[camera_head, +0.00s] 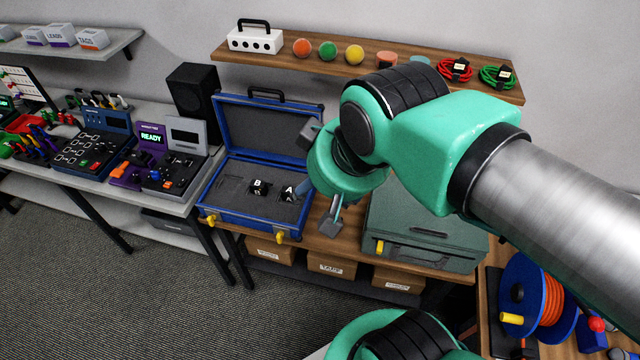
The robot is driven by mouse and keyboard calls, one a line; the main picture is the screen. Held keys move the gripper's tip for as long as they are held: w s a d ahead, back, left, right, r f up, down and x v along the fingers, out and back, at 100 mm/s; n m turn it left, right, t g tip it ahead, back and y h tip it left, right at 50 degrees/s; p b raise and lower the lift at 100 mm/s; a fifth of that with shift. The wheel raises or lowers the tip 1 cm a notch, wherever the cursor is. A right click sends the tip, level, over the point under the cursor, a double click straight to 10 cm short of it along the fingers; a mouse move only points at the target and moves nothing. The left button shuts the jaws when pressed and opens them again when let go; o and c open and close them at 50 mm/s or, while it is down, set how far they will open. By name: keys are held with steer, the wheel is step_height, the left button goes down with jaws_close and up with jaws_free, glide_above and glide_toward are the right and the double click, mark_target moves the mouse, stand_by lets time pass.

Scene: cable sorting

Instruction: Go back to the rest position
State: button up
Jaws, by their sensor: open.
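My gripper (323,183) is near the middle of the head view, at the end of my teal and silver arm. It is open, with one finger pointing up-left and the other pointing down; nothing shows between them. It is at the right side of an open blue case (212,216). The case has a dark foam inside with two small black blocks, one marked B (258,188) and one marked A (288,192). My wrist hides part of the case's right side and the bench behind it.
A closed grey-green case (425,240) stands right of the blue case. A wooden shelf (290,59) above holds coloured discs and cable coils. A table with devices (140,160) and a black speaker (193,90) is at left. A blue reel with orange cable (548,308) is lower right. The left floor is clear.

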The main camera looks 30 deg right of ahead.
step_height(320, 180, down, 6)
steer(key=b, duration=0.5)
steer(key=shift+r+b, duration=0.2)
steer(key=shift+b, duration=0.1)
stand_by(1.1)
